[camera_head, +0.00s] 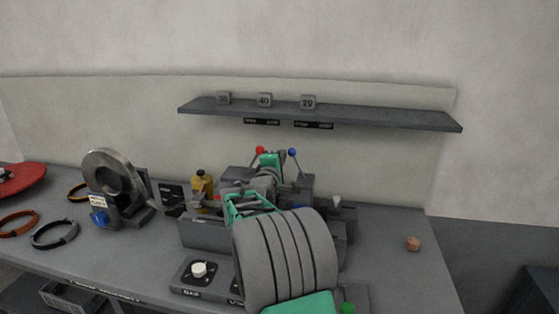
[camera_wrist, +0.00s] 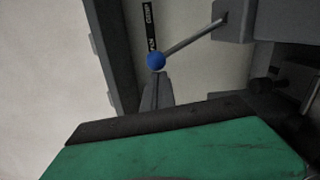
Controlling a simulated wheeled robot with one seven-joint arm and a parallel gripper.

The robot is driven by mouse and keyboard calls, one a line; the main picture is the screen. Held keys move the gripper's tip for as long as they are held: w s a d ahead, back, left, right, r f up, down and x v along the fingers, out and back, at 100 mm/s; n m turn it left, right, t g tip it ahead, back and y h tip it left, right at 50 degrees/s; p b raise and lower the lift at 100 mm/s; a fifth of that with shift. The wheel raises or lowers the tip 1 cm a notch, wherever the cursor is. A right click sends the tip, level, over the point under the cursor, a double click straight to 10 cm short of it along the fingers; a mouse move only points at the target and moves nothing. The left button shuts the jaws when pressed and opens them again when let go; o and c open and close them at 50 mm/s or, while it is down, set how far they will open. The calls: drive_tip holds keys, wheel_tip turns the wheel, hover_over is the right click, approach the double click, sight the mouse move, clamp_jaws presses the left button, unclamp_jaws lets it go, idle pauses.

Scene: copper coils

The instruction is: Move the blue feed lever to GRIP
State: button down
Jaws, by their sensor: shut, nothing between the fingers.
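The blue feed lever shows in the wrist view as a blue ball knob (camera_wrist: 156,61) on a thin grey rod, which runs up and right to a grey block. In the head view the blue knob (camera_head: 292,152) stands at the top right of the lathe-like machine, its rod angled down to the right. My gripper (camera_wrist: 157,78) shows as narrow grey fingers, closed together and empty. In the picture their tips are just below the blue knob; I cannot tell whether they touch it. My arm hides much of the machine in the head view.
A red knob (camera_head: 260,150) stands left of the blue one. A grey shelf (camera_head: 370,114) with numbered blocks hangs above the machine. A dark label strip (camera_wrist: 150,28) lies beyond the knob. A copper-coloured piece (camera_head: 413,243) lies on the bench at right, with clear room around it.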

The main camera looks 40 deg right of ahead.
drive_tip(key=s+d+r+m+b, duration=0.2)
drive_tip(key=s+d+m+b, duration=0.4)
drive_tip(key=b, duration=0.5)
drive_tip(key=shift+s+d+m+b, duration=0.3)
drive_tip(key=shift+s+m, duration=1)
drive_tip(key=shift+m, duration=0.4)
drive_tip(key=shift+s+d+f, duration=0.1)
drive_tip(key=s+a+r, duration=0.1)
drive_tip(key=s+a, duration=0.1)
drive_tip(key=a, duration=0.3)
drive_tip(key=s+a+r, duration=0.1)
drive_tip(key=a+r, duration=0.1)
drive_tip(key=a, duration=0.3)
drive_tip(key=shift+s+a+r+y+b, duration=0.25)
drive_tip(key=shift+s+a+y+b, duration=0.1)
drive_tip(key=shift+s+b, duration=0.1)
